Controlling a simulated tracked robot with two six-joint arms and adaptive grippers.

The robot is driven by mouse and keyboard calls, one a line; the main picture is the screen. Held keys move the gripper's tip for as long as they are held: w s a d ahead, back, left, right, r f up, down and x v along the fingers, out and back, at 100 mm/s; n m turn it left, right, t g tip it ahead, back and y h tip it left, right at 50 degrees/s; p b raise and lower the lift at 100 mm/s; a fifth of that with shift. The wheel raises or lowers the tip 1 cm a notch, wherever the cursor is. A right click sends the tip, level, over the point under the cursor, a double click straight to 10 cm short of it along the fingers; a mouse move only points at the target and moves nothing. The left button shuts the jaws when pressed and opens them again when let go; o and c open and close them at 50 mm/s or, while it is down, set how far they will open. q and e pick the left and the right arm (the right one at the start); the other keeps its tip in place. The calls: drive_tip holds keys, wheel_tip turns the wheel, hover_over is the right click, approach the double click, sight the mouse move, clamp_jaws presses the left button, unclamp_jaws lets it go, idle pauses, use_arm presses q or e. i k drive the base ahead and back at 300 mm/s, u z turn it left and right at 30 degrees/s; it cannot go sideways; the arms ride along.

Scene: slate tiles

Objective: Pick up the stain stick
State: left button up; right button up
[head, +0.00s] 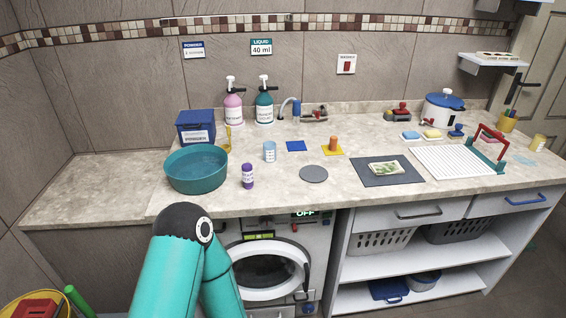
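A short purple stick with a pale label (247,176) stands upright near the counter's front edge, just right of a teal basin. It looks like the stain stick, but the label is too small to read. A teal arm link of mine with a dark joint rises at the lower left, below the counter edge. Neither of my grippers shows in the head view, so what they hold cannot be seen. Nothing touches the purple stick.
The teal basin (196,184), a clear measuring cup (270,152) and a grey disc (314,174) surround the stick. A dark mat (368,177) and a white drying rack (440,162) lie further right. A washing machine (270,272) sits below. The counter's left end is bare.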

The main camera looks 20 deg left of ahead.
sight(246, 169)
drive_tip(key=u, duration=0.1)
drive_tip(key=i, duration=0.95)
drive_tip(key=u, duration=0.45)
